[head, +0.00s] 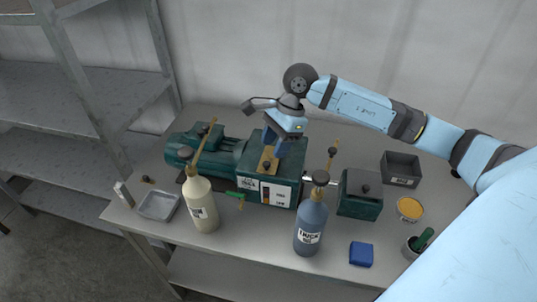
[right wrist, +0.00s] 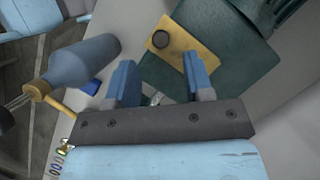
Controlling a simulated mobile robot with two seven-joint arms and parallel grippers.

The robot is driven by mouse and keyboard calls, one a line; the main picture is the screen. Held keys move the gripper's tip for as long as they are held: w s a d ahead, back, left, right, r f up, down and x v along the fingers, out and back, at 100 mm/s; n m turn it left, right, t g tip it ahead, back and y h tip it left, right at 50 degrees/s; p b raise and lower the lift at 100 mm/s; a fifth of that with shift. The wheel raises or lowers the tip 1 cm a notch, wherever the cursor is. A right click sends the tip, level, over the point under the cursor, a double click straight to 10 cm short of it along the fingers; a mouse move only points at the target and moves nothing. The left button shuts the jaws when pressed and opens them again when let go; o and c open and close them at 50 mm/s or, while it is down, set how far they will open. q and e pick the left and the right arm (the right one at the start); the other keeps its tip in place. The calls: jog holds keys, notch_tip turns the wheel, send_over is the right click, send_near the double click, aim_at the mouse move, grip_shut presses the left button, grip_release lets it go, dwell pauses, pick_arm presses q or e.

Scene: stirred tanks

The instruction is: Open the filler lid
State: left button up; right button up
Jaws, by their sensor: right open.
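The filler lid, a yellow plate (head: 268,160) with a black knob, lies on top of the dark green machine housing (head: 253,152). In the right wrist view the lid (right wrist: 197,43) and its round black knob (right wrist: 160,40) show clearly, on the green housing (right wrist: 240,60). My right gripper (head: 276,142) is above the lid, partly hiding its far end. In the right wrist view my right gripper (right wrist: 160,72) is open and empty. One finger overlaps the lid's edge in the picture; contact cannot be told. My left gripper is not in view.
A cream bottle (head: 199,203) and a blue bottle (head: 311,225) stand in front of the machine. To the right are a green box (head: 360,196), a grey bin (head: 401,168), a yellow-topped tin (head: 409,209) and a blue block (head: 361,254). A metal tray (head: 158,205) lies left.

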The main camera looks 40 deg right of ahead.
aim_at(266, 163)
jog(key=x, duration=0.5)
jog(key=shift+p, duration=0.3)
jog(key=shift+r, duration=0.1)
grip_shut()
